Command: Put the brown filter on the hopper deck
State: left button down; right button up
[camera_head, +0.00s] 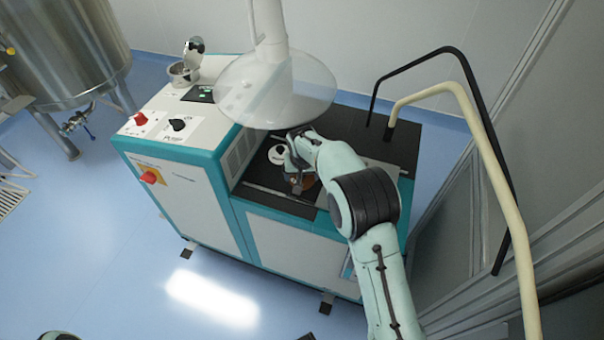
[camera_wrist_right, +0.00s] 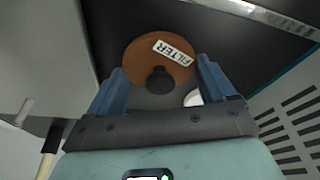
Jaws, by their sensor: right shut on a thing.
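The brown filter (camera_wrist_right: 138,55) is a round disc with a white FILTER label and a black knob in the right wrist view. My right gripper (camera_wrist_right: 160,66) has its blue fingers on either side of it and is shut on it. In the head view only a small brown part of the filter (camera_head: 309,183) shows beside my wrist, over the dark hopper deck (camera_head: 262,176) of the machine. Whether the filter touches the deck cannot be told. My left gripper is not in view.
A white disc (camera_head: 277,154) lies on the deck near my gripper. A clear round hood (camera_head: 275,92) hangs over the deck. Black and cream bent pipes (camera_head: 455,88) rise at the right. The white control cabinet (camera_head: 165,125) with red knobs stands at the left.

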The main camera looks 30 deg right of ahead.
jog(key=shift+f, duration=0.1)
jog(key=o, duration=1)
jog(key=shift+r, duration=0.3)
jog(key=v, duration=0.7)
jog(key=shift+s+a, duration=0.1)
